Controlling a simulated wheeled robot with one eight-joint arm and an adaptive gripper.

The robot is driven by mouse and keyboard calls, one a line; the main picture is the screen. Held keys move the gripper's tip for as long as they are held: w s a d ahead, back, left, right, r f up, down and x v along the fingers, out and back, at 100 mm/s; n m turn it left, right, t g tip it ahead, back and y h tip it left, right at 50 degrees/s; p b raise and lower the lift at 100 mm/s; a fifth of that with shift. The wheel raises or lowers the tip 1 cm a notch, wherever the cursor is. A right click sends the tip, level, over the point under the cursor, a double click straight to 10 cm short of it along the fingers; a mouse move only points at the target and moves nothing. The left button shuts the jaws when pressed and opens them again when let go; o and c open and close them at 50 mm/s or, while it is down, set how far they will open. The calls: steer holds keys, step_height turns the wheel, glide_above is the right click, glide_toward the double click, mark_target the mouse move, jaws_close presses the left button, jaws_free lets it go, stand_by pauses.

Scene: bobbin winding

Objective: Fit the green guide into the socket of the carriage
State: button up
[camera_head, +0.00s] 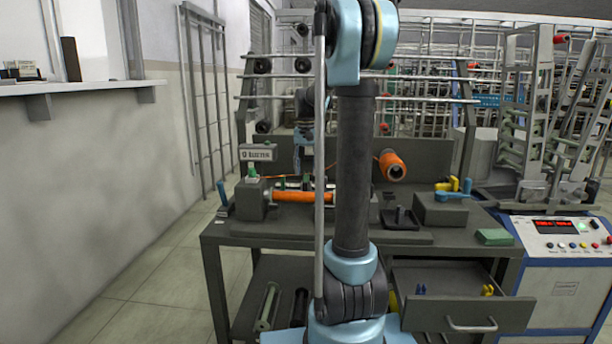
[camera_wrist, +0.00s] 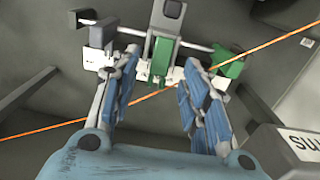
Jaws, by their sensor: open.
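My gripper (camera_wrist: 160,72) is open in the wrist view, with its two blue fingers apart and nothing held between them. Just beyond the fingertips, a narrow green piece (camera_wrist: 161,58), which looks like the guide, stands at the middle of the carriage (camera_wrist: 177,76), a pale metal plate with a dark block on a rail. I cannot tell whether the green piece is fully seated in the socket. A second, wider green part (camera_wrist: 231,65) is at the right end of the plate. In the head view my arm hides much of this area.
An orange thread (camera_wrist: 262,46) crosses the wrist view diagonally near the fingers. On the workbench (camera_head: 225,230) are an orange bobbin (camera_head: 292,196), an orange spool (camera_head: 392,165), a dark box (camera_head: 440,208) and a green block (camera_head: 494,237). An open drawer (camera_head: 470,313) juts out at the front.

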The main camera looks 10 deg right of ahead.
mark_target(306, 176)
steer(key=shift+f, duration=1.1)
steer(key=shift+c, duration=0.3)
jaws_close()
steer(key=shift+r, duration=0.1)
steer(key=shift+r, duration=3.65)
